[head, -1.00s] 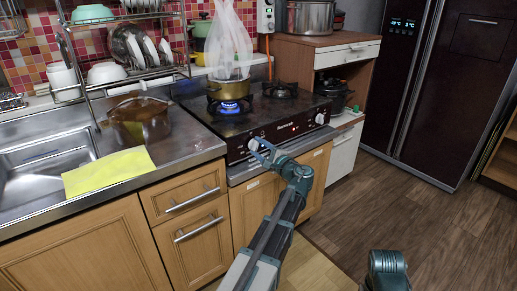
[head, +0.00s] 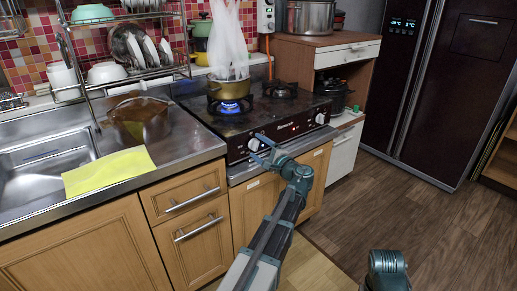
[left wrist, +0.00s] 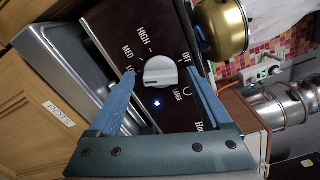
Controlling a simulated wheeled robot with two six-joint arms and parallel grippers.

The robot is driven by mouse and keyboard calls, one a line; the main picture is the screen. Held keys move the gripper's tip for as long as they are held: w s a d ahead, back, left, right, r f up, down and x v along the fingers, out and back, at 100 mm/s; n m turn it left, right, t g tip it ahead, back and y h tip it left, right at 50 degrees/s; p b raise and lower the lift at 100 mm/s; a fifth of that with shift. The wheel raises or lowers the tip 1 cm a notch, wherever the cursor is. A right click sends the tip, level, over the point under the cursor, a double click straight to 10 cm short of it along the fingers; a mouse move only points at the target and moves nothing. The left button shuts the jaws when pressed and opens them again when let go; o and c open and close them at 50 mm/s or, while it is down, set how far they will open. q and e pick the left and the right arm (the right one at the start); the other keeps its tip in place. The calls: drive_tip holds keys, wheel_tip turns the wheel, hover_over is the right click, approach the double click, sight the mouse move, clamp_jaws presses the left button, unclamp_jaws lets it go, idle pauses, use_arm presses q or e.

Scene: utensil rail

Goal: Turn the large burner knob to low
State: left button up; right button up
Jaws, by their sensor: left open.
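The large burner knob (left wrist: 160,73) is a pale knob on the stove's black front panel (left wrist: 112,28). In the wrist view the marks HIGH, MED and OFF show around it; another mark is partly hidden by a finger. Its exact pointing is hard to read. In the head view the knob (head: 254,144) sits at the left of the panel. My left gripper (head: 263,151) is open in front of it, with one finger on each side in the wrist view. I cannot tell whether the fingers touch it. My right gripper is not visible.
A brass pot (head: 231,88) with a clear bag above it stands over a lit blue flame (head: 229,107). A second knob (head: 320,118) is at the panel's right. Wooden drawers are below.

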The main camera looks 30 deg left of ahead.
use_arm(q)
drive_tip(key=v, duration=1.4)
drive_tip(key=shift+a+f, duration=0.1)
drive_tip(key=s+d+f+n+g+h, duration=0.2)
drive_tip(key=s+d+f+h, duration=0.25)
drive_tip(key=f, duration=0.35)
drive_tip(key=s+d+f+n+g+h, duration=0.1)
drive_tip(key=s+d+f+g+h, duration=0.1)
drive_tip(key=s+d+f+h, duration=0.35)
drive_tip(key=s+d+f+n+g+h, duration=0.1)
drive_tip(key=s+d+f+h, duration=0.1)
drive_tip(key=s+d+f, duration=0.35)
drive_tip(key=s+d+f+g+h, duration=0.2)
drive_tip(key=s+d+f+h, duration=0.1)
drive_tip(key=s+d, duration=0.4)
wheel_tip(320, 180, up, 30)
drive_tip(key=d+p, duration=0.2)
drive_tip(key=p, duration=2.8)
drive_tip(key=shift+w+n, duration=0.15)
drive_tip(key=shift+n, duration=0.15)
